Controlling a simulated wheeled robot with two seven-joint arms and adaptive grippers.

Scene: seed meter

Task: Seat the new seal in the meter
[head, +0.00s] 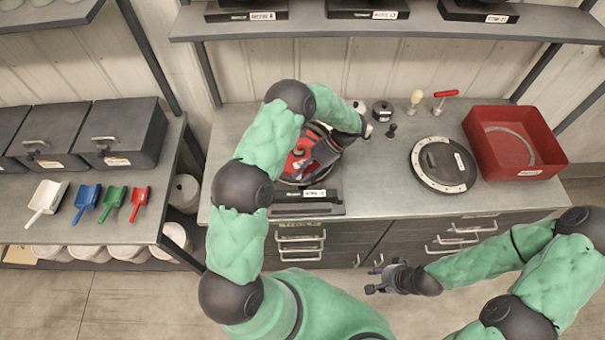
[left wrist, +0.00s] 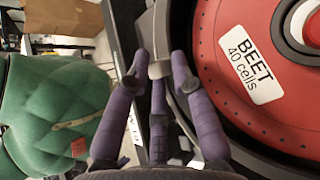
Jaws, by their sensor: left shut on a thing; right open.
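The meter (head: 312,203) stands at the left of the bench, partly hidden by my left arm. Its red disc (head: 296,163) faces up, and in the left wrist view the disc (left wrist: 222,75) is labelled "BEET 40 cells". My left gripper (head: 312,165) is over the meter. In the left wrist view its purple fingers are shut on a light grey curved band (left wrist: 159,66), apparently the seal, beside the disc's edge. I cannot tell whether the band rests in the meter. My right gripper (head: 378,281) is open and empty in front of the drawers.
A black round cover with a pale rim (head: 443,187) lies on the bench. The red bin (head: 545,150) at right holds a grey ring (head: 532,150). Small tools (head: 440,100) stand at the back. Coloured scoops (head: 88,197) lie on the left shelf. Bench is clear mid-front.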

